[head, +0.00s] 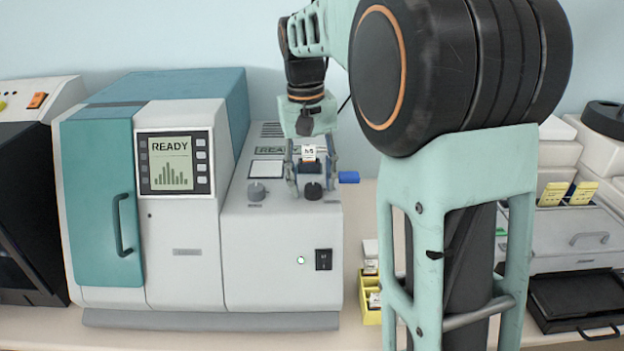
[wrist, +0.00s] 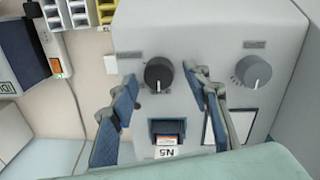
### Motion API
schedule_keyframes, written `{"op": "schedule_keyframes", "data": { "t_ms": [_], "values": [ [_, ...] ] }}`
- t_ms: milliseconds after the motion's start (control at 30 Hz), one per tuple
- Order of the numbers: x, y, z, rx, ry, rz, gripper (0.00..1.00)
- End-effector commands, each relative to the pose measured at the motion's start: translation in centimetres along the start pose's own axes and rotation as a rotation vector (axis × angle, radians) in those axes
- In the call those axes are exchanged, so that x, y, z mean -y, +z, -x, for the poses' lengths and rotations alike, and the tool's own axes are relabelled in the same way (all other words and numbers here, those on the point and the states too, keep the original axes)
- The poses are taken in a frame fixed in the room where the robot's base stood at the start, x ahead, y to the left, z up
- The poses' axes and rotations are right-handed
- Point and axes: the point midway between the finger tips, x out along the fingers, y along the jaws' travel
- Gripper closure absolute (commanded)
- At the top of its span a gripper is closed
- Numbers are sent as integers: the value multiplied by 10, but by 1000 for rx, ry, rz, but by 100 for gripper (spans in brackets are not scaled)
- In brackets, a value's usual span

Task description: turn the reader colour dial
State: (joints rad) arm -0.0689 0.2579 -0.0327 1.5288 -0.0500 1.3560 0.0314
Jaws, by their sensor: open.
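The reader (head: 285,225) is a white and teal bench machine with a lit READY screen (head: 169,162). Its sloped panel carries a black dial (head: 313,191) and a grey dial (head: 256,191); their labels are too small to read, so I cannot tell which is the colour dial. My gripper (head: 311,180) is open over the panel, fingers pointing down. In the wrist view the black dial (wrist: 158,74) lies between the fingertips (wrist: 159,76), with gaps either side. The grey dial (wrist: 252,72) is off to the right, outside the fingers.
A slide labelled N5 (wrist: 167,150) sits in a slot behind the black dial, between the fingers. A white rectangle (head: 266,169) lies on the panel. A switch (head: 323,260) is on the front.

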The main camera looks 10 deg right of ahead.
Motion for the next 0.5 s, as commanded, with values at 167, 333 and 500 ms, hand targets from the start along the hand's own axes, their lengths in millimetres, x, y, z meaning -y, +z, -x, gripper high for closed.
{"op": "schedule_keyframes", "data": {
  "t_ms": [167, 333, 500],
  "values": [
    [0, -1, 7, -2, 0, -1, 56],
    [0, -2, 35, -5, 0, 0, 56],
    [0, -1, 72, -4, 0, 0, 56]
  ]
}}
